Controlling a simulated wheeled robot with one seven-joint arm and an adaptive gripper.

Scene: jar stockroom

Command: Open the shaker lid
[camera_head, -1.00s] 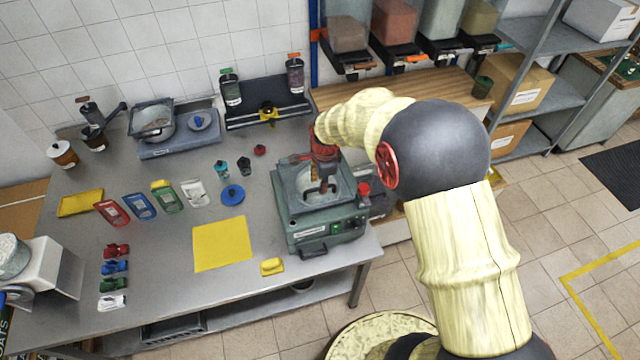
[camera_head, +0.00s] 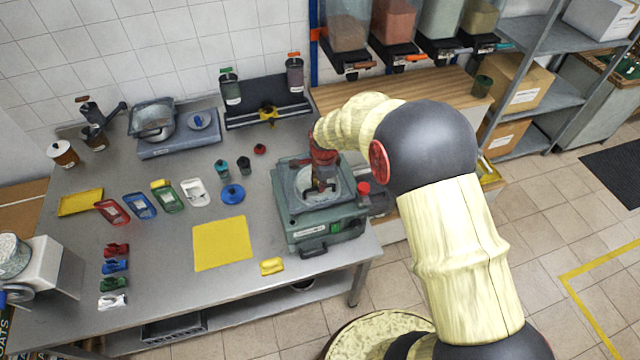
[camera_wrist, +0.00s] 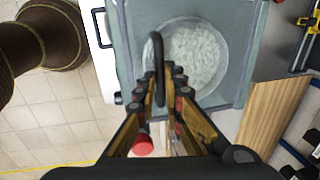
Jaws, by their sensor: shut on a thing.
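The shaker (camera_head: 318,232) is a grey-green boxy machine at the right end of the steel table. Its lid (camera_head: 290,184) is grey-blue with a round clear window, and lies over the top of the machine. In the wrist view the lid (camera_wrist: 233,75) shows with white grains under the window. A dark curved handle (camera_wrist: 157,50) rises from the lid. My gripper (camera_wrist: 167,82) is shut on this handle; in the head view it (camera_head: 319,186) is over the lid's middle. The fingers and the wrist partly hide the handle and the lid's far side.
A red knob (camera_head: 363,188) stands at the shaker's right edge. A yellow mat (camera_head: 220,244) and a small yellow block (camera_head: 271,266) are left of the shaker. A wooden counter (camera_head: 430,85) is behind.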

